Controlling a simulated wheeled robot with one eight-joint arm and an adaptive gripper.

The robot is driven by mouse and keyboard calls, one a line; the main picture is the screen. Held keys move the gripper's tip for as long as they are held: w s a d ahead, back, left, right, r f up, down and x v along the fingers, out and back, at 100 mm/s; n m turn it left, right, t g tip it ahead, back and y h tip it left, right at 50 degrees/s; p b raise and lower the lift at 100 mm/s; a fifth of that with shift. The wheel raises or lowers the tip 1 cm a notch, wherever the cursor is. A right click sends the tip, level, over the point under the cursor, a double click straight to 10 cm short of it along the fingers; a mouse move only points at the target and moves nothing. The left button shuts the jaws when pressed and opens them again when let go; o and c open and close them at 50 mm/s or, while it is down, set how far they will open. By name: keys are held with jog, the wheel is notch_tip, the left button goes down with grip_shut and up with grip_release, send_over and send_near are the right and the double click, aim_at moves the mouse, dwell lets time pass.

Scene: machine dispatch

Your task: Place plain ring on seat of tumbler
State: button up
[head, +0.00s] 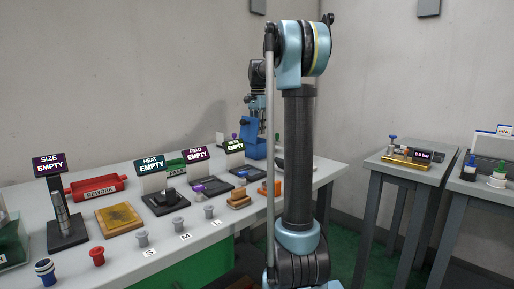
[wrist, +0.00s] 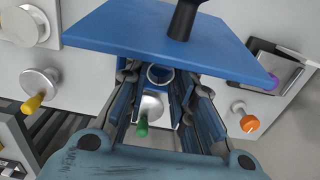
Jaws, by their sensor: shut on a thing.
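My gripper (wrist: 161,82) is shut in the wrist view. A small round ring (wrist: 160,73), seen as a dark opening with a pale rim, shows between its fingertips. I take it to be the plain ring. A blue plate (wrist: 120,28) with a black post (wrist: 183,18) lies just beyond the fingertips and covers much of the view's top. In the head view a blue stand (head: 250,140) is at the far end of the bench, by the lower end of my arm. I cannot tell for certain which part is the tumbler's seat.
Silver discs with yellow (wrist: 33,103), green (wrist: 142,128) and orange (wrist: 249,123) knobs lie around the gripper. The bench (head: 215,240) holds several signed stations, a red rework tray (head: 97,188) and small grey posts. A side table (head: 410,170) carries a brass device.

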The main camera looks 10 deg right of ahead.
jog(key=shift+f, duration=3.4)
jog(key=o, duration=0.9)
jog(key=shift+f, duration=0.1)
notch_tip(320, 180, up, 12)
jog(key=shift+r, duration=0.15)
